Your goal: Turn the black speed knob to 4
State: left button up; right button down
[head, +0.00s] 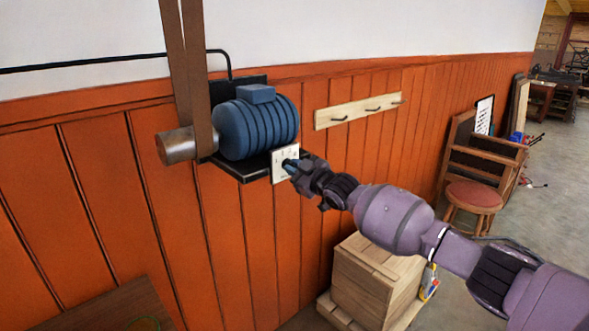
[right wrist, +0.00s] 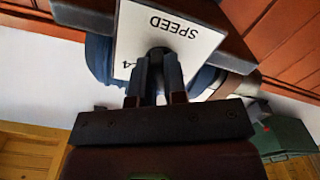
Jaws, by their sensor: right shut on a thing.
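The white speed plate (head: 279,172) is on the front of the motor shelf, below the blue motor (head: 257,122). In the right wrist view the plate (right wrist: 185,40) appears upside down, with the word SPEED and a 4 beside the left finger. My right gripper (head: 290,166) reaches the plate from the right. In the right wrist view its two fingers (right wrist: 158,75) are shut on the black speed knob (right wrist: 156,54), which is mostly hidden between them. The knob's pointer and most of the scale are hidden. My left gripper is not in view.
A brown belt (head: 187,60) runs up from the metal pulley (head: 178,147) left of the motor. A peg rail (head: 358,111) is on the orange panelled wall. Wooden crates (head: 372,280) stand below my right arm. A red stool (head: 474,197) is at the right.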

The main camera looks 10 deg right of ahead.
jog(key=c, duration=1.2)
grip_release()
jog(key=shift+o, duration=0.2)
jog(key=shift+s, duration=0.1)
jog(key=b+v, duration=0.1)
jog(key=v, duration=0.9)
jog(key=shift+s+d+b, duration=0.2)
jog(key=shift+s+b, duration=0.1)
jog(key=shift+b, duration=0.1)
jog(key=shift+f, duration=0.1)
